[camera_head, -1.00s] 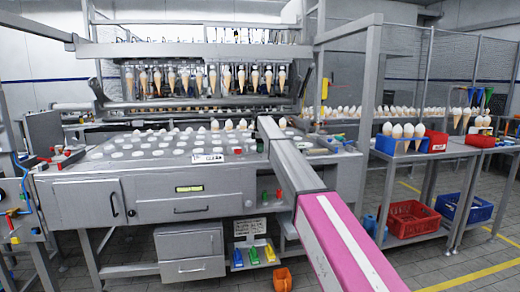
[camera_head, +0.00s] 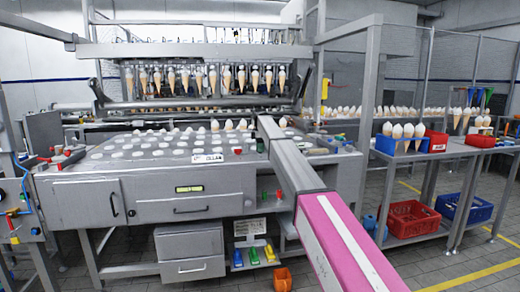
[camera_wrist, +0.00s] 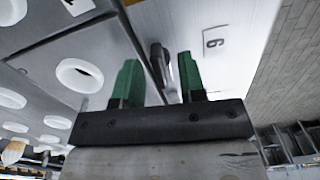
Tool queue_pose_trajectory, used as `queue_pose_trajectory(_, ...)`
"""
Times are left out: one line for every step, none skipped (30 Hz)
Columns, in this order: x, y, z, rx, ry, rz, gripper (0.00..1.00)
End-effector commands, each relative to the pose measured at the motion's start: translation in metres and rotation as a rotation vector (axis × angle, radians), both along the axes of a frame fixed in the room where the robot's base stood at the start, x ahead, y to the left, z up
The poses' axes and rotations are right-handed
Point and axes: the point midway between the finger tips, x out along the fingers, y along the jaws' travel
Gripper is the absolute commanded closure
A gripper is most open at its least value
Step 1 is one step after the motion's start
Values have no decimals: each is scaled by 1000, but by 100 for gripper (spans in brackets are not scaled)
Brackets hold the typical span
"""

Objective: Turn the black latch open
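A dark, narrow latch (camera_wrist: 157,62) shows in the wrist view on the seam between a grey surface and a white panel marked 6. My gripper (camera_wrist: 158,68) has two green fingers, spread apart. The latch lies in the gap between them as seen from the wrist. I cannot tell whether either finger touches it. In the head view my arm reaches over the machine's right side, and my gripper and the latch cannot be made out there.
The grey machine top (camera_head: 105,150) has rows of round white-rimmed holes, one close beside the gripper in the wrist view (camera_wrist: 80,75). Several cones (camera_head: 228,125) stand at its back. A side table with a blue cone holder (camera_head: 385,145) stands at right, above a red crate (camera_head: 412,220).

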Motion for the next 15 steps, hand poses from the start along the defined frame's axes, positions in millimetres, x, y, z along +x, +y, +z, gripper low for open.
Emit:
queue_pose_trajectory(0,0,3,0,0,0,63)
queue_pose_trajectory(0,0,5,0,0,0,63)
queue_pose_trajectory(1,0,8,0,0,0,63)
queue_pose_trajectory(1,0,12,0,-1,0,63)
queue_pose_trajectory(1,0,15,0,-1,0,63)
queue_pose_trajectory(1,0,20,0,-1,0,63)
queue_pose_trajectory(1,0,25,0,-2,0,63)
queue_pose_trajectory(1,0,30,0,-2,0,63)
queue_pose_trajectory(1,0,38,0,-2,0,63)
queue_pose_trajectory(1,0,43,0,-2,0,63)
queue_pose_trajectory(1,0,49,0,-1,0,63)
queue_pose_trajectory(1,0,56,0,-2,0,63)
queue_pose_trajectory(1,0,62,0,-2,0,63)
queue_pose_trajectory(1,0,68,0,-2,0,63)
queue_pose_trajectory(1,0,76,0,-2,0,63)
